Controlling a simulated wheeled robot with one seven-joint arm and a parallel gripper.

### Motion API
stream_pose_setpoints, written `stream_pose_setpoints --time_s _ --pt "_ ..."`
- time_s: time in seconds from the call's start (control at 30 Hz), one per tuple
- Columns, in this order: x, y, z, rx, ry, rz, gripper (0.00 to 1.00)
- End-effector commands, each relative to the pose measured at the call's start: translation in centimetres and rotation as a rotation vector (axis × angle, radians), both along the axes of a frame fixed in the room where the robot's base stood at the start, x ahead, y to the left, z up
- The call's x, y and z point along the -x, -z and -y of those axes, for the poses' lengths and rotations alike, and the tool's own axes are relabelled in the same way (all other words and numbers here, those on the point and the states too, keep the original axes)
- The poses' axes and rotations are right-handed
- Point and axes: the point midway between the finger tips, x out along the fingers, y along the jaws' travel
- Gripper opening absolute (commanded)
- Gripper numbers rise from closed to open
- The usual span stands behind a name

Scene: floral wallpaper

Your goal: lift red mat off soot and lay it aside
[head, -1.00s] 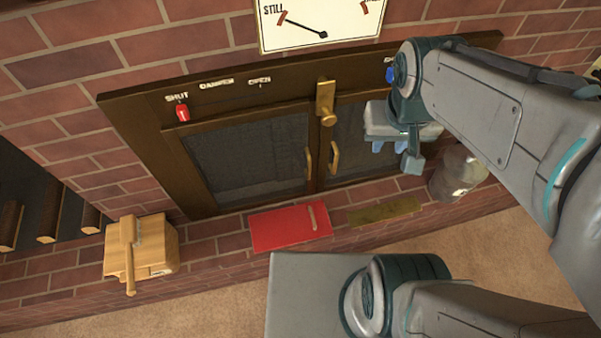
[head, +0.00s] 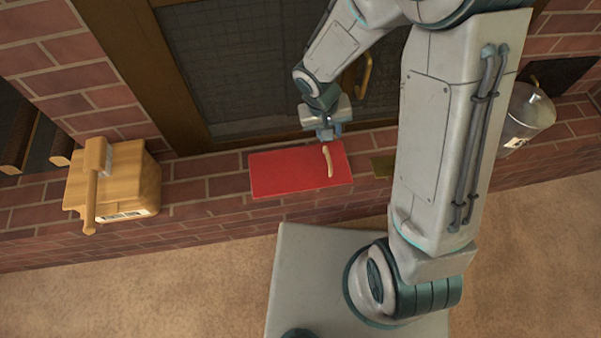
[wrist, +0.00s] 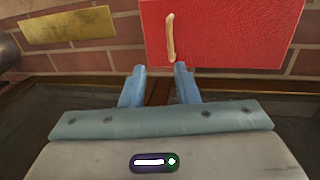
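The red mat (head: 285,172) lies flat on the brick ledge below the glass doors, with a pale tan handle (head: 329,162) near its right end. No soot shows; whatever is under the mat is hidden. My gripper (head: 328,136) is at the mat's back edge, close to the handle. In the wrist view, the mat (wrist: 240,35) and handle (wrist: 170,38) are just beyond my gripper (wrist: 160,69), whose two blue fingers are apart with nothing between them. The fingers do not appear to touch the handle.
A wooden box with a mallet-like handle (head: 130,187) stands left on the ledge. A brass plate (wrist: 68,30) lies beside the mat, partly behind my arm in the head view. A grey metal pail (head: 527,115) stands at right. Dark-framed glass doors (head: 235,70) rise behind.

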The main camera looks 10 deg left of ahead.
Motion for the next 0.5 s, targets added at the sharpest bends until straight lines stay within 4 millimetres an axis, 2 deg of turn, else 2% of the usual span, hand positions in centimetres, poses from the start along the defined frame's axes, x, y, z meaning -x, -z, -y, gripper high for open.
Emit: stream_pose_setpoints --time_s 0.03,0.2,0.5 --pt "0.1 1.4 -0.4 -0.001 -0.005 -0.005 0.28" --pt "0.1 3.0 -0.8 -0.003 -0.013 -0.01 0.28" --pt "-0.2 8.6 0.3 -0.002 -0.013 -0.013 0.28"
